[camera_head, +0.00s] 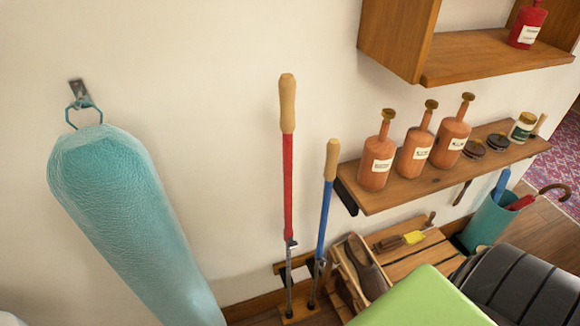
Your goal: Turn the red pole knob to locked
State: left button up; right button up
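The red pole (288,185) stands upright against the cream wall in the middle of the head view. It has a wooden grip (287,103) at its top and a thin metal lower shaft. A small metal fitting (290,244) sits where the red part meets the lower shaft. It is too small to tell whether it is the knob or how it is turned. A shorter blue pole (325,220) with a wooden grip stands just to its right. Neither of my grippers is in view.
A wooden rack (300,312) is at the poles' feet. A teal padded board (115,200) hangs at left. A shelf (385,195) with bottles is at right. Below it are a slatted bench (395,265), a green object (425,300) and a dark ribbed object (525,285).

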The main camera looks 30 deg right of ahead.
aim_at(292, 245)
jog(key=z, duration=1.1)
